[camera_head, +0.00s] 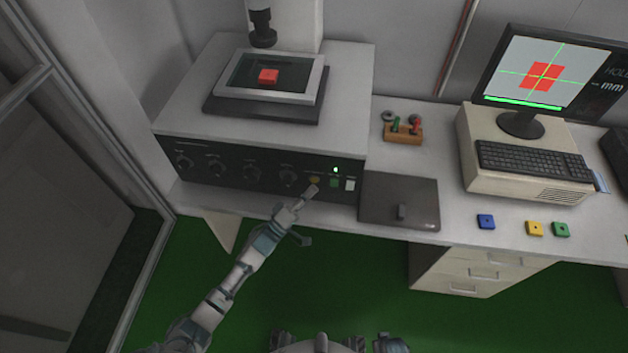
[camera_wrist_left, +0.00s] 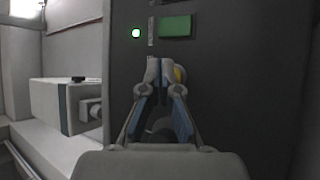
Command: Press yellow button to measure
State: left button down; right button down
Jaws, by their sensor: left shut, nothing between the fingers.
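The yellow button (camera_head: 314,180) is on the dark front panel (camera_head: 225,172) of the measuring machine, left of a green button (camera_head: 334,183) and a white button (camera_head: 350,185). My left gripper (camera_head: 311,192) is shut and empty, with its tips at the panel by the yellow button. In the left wrist view the shut fingertips (camera_wrist_left: 160,66) partly cover the yellow button (camera_wrist_left: 179,74); I cannot tell whether they touch it. The green button (camera_wrist_left: 175,26) and a lit lamp (camera_wrist_left: 136,33) also show there. A red block (camera_head: 268,76) lies on the machine's stage (camera_head: 305,88). My right gripper is not in view.
A dark flat box (camera_head: 399,200) lies right of the machine. A wooden holder (camera_head: 403,134) stands behind it. The monitor (camera_head: 545,70) shows a red shape under a green cross. A keyboard (camera_head: 533,161) and blue (camera_head: 486,222), yellow (camera_head: 535,229) and green (camera_head: 560,230) blocks are at right.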

pick_arm(q)
jog(key=shift+w, duration=0.1)
dwell(0.7)
jog(key=shift+w, duration=0.3)
jog(key=shift+w, duration=0.35)
dwell(0.6)
jog(key=shift+s+r, duration=0.1)
jog(key=shift+s+p, duration=0.5)
jog(key=shift+s, duration=0.2)
